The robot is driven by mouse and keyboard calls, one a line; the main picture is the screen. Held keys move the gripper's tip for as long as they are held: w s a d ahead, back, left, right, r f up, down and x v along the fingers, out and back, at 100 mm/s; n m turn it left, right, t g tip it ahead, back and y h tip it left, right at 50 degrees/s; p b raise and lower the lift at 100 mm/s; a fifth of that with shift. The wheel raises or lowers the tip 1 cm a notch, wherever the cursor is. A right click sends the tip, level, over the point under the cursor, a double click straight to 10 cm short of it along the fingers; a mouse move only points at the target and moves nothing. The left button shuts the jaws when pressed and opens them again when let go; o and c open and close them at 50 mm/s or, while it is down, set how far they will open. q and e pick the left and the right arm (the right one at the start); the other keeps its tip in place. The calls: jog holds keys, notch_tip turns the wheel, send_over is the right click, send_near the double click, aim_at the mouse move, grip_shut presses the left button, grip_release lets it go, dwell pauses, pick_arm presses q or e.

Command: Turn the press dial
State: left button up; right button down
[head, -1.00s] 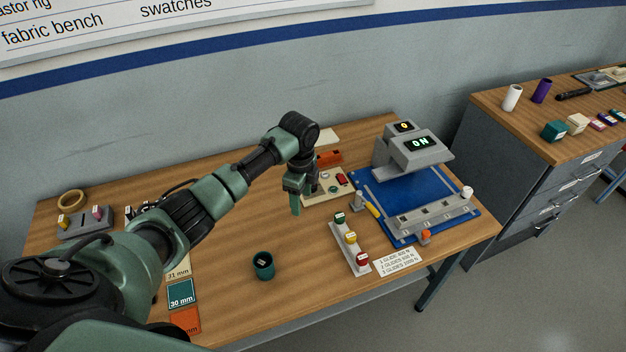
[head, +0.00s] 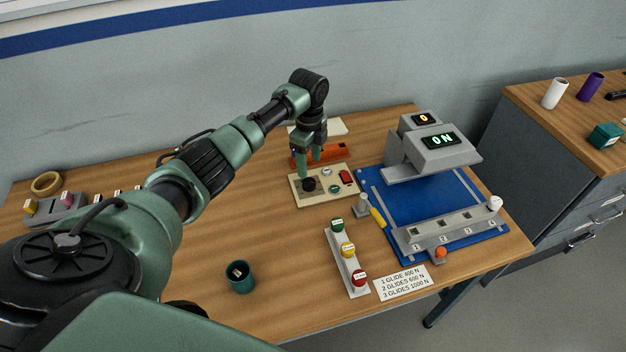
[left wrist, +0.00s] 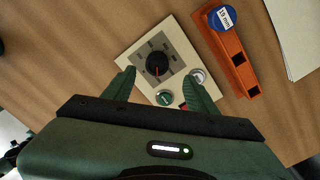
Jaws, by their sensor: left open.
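The press dial (left wrist: 157,64) is a black round knob with a red mark, on a cream control panel (head: 297,195). The knob also shows in the head view (head: 309,184). The panel also carries a green button (left wrist: 164,98), a silver knob (left wrist: 197,76) and a red switch (head: 345,177). My left gripper (left wrist: 165,82) is open and empty above the panel, fingers pointing down. In the left wrist view the dial lies just beyond and between the fingertips, not gripped. My right gripper is not in view.
An orange block (head: 335,152) lies behind the panel. A rack with green, yellow and red knobs (head: 346,262) stands in front of it. The blue press base (head: 395,196) is to the right. A teal cup (head: 240,277) stands at the front; bare tabletop lies left of the panel.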

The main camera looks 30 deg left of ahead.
aim_at(309, 182)
pick_arm(q)
jog(key=f, duration=0.6)
jog(key=shift+s+f+p, duration=0.25)
jog(key=shift+f+p, duration=0.05)
jog(key=shift+p, duration=0.05)
jog(key=shift+f, duration=0.25)
grip_shut()
